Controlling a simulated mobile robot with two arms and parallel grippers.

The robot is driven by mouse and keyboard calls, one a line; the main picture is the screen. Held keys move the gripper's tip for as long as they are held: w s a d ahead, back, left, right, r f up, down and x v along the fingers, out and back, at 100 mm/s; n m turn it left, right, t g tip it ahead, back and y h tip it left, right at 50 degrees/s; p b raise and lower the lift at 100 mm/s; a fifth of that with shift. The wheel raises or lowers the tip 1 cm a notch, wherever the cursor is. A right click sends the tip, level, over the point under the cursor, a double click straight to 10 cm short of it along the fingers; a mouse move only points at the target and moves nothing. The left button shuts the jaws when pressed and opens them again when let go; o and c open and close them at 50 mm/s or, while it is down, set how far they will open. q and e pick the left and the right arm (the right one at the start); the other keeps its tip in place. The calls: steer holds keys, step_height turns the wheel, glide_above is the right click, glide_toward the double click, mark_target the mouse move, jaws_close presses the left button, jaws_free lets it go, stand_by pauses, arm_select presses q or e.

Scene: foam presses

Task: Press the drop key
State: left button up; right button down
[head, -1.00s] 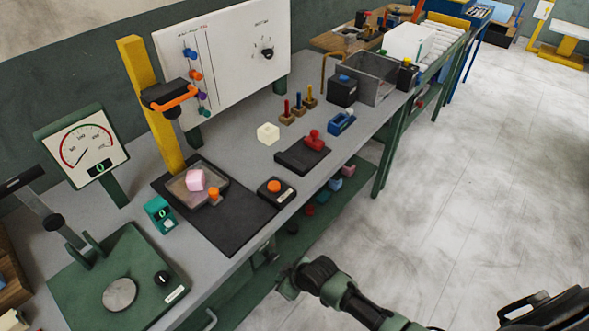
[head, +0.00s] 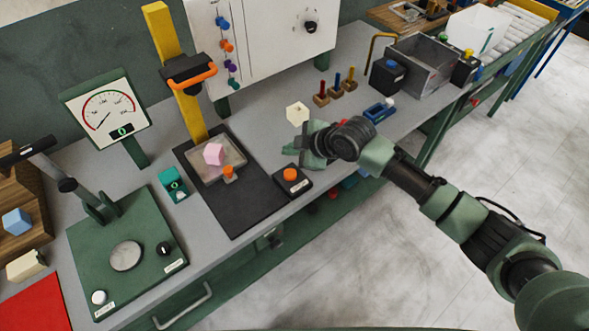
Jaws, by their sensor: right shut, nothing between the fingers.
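An orange button (head: 290,174) sits on a small black box with a label too small to read; I take it as the drop key. It stands on the bench at the right of the black base plate (head: 238,212) of a yellow column (head: 176,70). An orange-handled carriage (head: 190,76) is high on the column, and a pink cube (head: 214,154) rests on the pad below. My right gripper (head: 300,150) is shut and empty, over the bench just behind and above the orange button, apart from it. My left gripper is out of view.
A cream cube (head: 297,113) lies behind my right gripper. A teal counter box (head: 173,185) and a green press base (head: 126,255) stand to the left. A blue clamp (head: 379,111) and a grey bin (head: 425,70) stand to the right.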

steer(key=shift+w+d+r, duration=0.25)
steer(key=shift+w+d, duration=0.1)
steer(key=shift+w, duration=0.15)
steer(key=shift+a, duration=0.1)
steer(key=b, duration=0.7)
glide_above(293, 175)
step_height(293, 175, down, 8)
steer(key=shift+f, duration=0.45)
stand_by(1.2)
steer(key=shift+f+b, duration=0.3)
steer(key=shift+f, duration=0.1)
